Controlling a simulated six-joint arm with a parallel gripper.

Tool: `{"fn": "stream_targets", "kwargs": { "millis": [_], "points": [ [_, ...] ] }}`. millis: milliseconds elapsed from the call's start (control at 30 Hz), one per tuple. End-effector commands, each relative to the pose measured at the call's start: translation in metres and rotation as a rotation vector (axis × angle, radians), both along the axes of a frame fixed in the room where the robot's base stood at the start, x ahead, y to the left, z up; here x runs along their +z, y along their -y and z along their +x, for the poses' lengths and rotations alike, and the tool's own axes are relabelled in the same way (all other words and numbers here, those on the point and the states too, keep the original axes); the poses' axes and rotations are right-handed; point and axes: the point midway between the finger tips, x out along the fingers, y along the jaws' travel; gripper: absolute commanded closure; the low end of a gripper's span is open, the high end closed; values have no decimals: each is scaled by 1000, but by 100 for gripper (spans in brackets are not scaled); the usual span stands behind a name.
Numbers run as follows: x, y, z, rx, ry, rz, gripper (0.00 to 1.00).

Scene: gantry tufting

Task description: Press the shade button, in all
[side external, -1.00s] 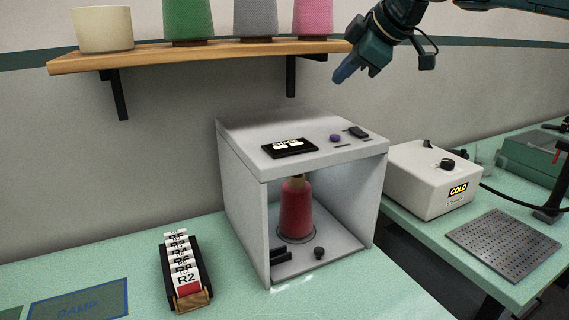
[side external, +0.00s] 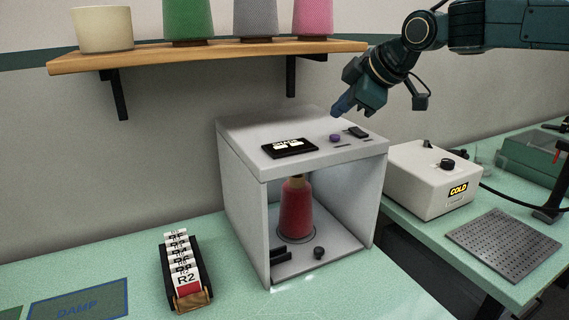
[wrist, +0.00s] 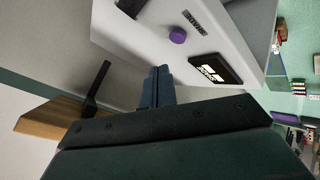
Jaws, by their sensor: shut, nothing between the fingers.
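A grey open-front box (side external: 325,162) stands on the green bench with a red cone of yarn (side external: 296,208) inside. On its top are a purple round button (side external: 335,138), a black display (side external: 290,148) with unreadable white text, and a dark rocker-like part (side external: 358,132). The purple button (wrist: 177,35) and the display (wrist: 214,69) also show in the wrist view. My gripper (side external: 340,108) is shut and empty, with its blue fingertips above the box top, close over the purple button and apart from it. The fingertips (wrist: 157,72) show in the wrist view too.
A white unit marked COLD (side external: 432,180) and a perforated plate (side external: 505,244) are at right. A rack of cards (side external: 186,270) stands at front left.

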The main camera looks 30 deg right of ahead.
Motion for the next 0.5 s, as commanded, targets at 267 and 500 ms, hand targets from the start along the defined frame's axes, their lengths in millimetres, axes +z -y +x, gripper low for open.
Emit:
{"fn": "stream_targets", "kwargs": {
  "millis": [267, 500],
  "points": [
    [-19, 0, 0, 0, -1, 0, 100],
    [-23, 0, 0, 0, 0, 0, 100]
  ]
}}
